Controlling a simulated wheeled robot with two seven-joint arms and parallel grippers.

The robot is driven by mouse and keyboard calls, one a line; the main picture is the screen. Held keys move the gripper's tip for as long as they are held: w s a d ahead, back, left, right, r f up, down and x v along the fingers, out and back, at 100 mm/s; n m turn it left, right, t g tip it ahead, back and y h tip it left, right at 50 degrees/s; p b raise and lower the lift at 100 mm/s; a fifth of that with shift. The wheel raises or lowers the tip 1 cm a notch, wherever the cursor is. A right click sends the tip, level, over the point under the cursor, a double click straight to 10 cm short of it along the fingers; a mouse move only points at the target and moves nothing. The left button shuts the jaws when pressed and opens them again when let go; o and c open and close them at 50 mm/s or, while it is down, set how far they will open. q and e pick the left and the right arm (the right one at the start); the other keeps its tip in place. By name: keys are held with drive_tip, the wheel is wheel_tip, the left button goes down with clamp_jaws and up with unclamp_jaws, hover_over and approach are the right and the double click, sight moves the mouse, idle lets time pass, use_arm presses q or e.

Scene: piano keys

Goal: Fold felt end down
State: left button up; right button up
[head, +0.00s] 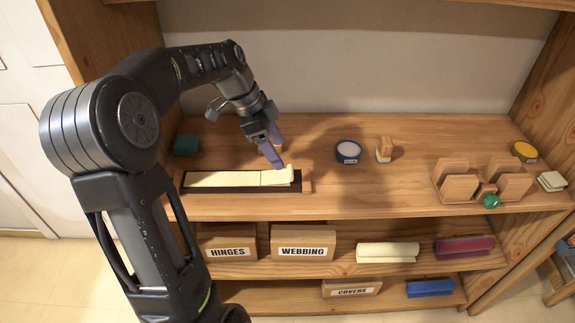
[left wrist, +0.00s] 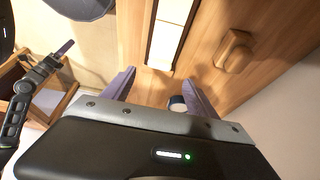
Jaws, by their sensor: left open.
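The cream felt strip (head: 225,180) lies along a dark, narrow tray (head: 240,189) on the shelf top. A cross line divides it, and its right end (head: 283,176) looks slightly raised. In the left wrist view the strip (left wrist: 168,38) runs up and away from the jaws. My left gripper (head: 280,159) is open and empty, just above and behind the felt's right end; its two purple fingers show in the left wrist view (left wrist: 160,88). I cannot tell whether a finger touches the felt. My right gripper (left wrist: 65,48) shows small at the left of that view, its jaws unclear.
A wooden block (head: 307,180) stands at the tray's right end. A round blue-rimmed tin (head: 348,151) and a small wooden-handled item (head: 384,149) stand farther right. A wooden rack (head: 459,188) is beyond them. A green block (head: 186,145) sits behind left. The front middle shelf top is clear.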

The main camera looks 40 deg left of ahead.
sight(289, 170)
use_arm(q)
drive_tip(key=p+x, duration=0.1)
drive_tip(key=x, duration=0.6)
drive_tip(key=shift+d+f, duration=0.1)
drive_tip(key=shift+f, duration=0.1)
drive_tip(key=shift+c, duration=0.4)
clamp_jaws()
idle(0.4)
